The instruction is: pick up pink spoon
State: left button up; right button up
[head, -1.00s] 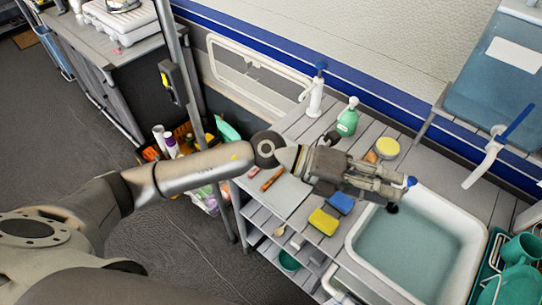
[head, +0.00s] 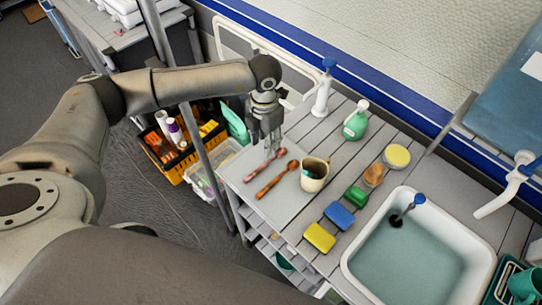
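The pink spoon (head: 262,167) lies on a pale grey board (head: 243,187) at the left end of the slatted counter. A brown wooden spoon (head: 277,181) lies beside it, nearly parallel. My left gripper (head: 273,152) points down just above the pink spoon's upper end, in front of the board's back part. Its fingers look slightly apart, with nothing seen between them. Whether the fingertips touch the spoon is hard to tell. My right gripper is not in view.
A cream mug (head: 314,176) stands right of the spoons. Yellow (head: 319,237), blue (head: 339,216) and green (head: 356,197) sponges lie near the sink (head: 350,262). A green bottle (head: 356,125) and a white pump dispenser (head: 322,98) stand at the back. A post (head: 203,150) rises left of the counter.

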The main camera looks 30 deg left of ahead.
aim_at(267, 162)
pick_arm(q)
jog(key=shift+s+f+p, duration=0.35)
jog(key=shift+s+f, duration=0.35)
jog(key=shift+f, duration=0.3)
jog(key=shift+d+f, duration=0.1)
jog(key=shift+f, duration=0.6)
jog(key=shift+w+f+p, duration=0.2)
jog(key=shift+f+p, duration=0.1)
jog(key=f, duration=0.1)
jog(key=f+p, duration=0.2)
jog(key=shift+w+d+f, duration=0.15)
jog(key=shift+w+f, duration=0.1)
jog(key=shift+f, duration=0.45)
jog(key=shift+w+f, duration=0.1)
jog(key=shift+f, duration=0.15)
jog(key=shift+c, duration=0.5)
jog(key=c, duration=0.5)
grip_shut()
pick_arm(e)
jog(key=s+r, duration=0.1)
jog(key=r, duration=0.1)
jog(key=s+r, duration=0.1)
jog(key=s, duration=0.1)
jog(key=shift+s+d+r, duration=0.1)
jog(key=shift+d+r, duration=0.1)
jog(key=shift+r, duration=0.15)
